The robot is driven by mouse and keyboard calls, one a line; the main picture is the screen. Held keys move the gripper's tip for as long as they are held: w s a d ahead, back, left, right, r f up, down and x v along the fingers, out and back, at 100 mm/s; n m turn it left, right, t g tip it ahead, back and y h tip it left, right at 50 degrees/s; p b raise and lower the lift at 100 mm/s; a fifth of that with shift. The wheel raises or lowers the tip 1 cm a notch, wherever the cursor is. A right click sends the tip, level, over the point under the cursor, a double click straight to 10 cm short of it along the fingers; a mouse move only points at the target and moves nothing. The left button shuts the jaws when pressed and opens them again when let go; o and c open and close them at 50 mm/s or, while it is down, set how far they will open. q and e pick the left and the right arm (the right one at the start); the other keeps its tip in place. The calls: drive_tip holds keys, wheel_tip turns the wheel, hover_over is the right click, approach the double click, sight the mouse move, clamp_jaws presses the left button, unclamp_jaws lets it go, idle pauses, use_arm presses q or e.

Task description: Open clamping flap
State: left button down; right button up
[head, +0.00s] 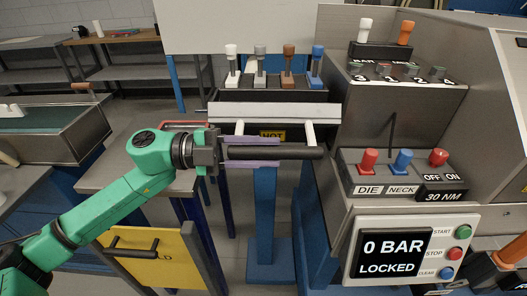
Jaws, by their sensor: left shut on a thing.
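The clamping flap shows as a pale grey bar (270,111) in the middle of the head view. Two whitish arms run from it to a dark horizontal handle (302,153). My left gripper (252,152) comes in from the left on a green arm, and its purple fingers are shut on the left part of this handle, one above and one below. A yellow "HOT" label (272,135) is partly hidden behind the handle.
Levers with white, grey, brown and blue knobs (288,50) stand behind the flap. At right, a control panel has red and blue levers (402,160) and a screen (390,256) reading "0 BAR LOCKED". A yellow panel (148,258) is below my left arm.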

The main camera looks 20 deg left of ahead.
use_arm(q)
drive_tip(key=c, duration=0.6)
unclamp_jaws()
drive_tip(key=shift+w, duration=0.2)
drive_tip(key=shift+a, duration=0.15)
drive_tip(key=shift+a+f, duration=0.15)
drive_tip(key=shift+a, duration=0.15)
drive_tip(key=b+v, duration=0.4)
drive_tip(key=v, duration=0.9)
drive_tip(key=shift+s+a, duration=0.25)
drive_tip(key=shift+a, duration=0.1)
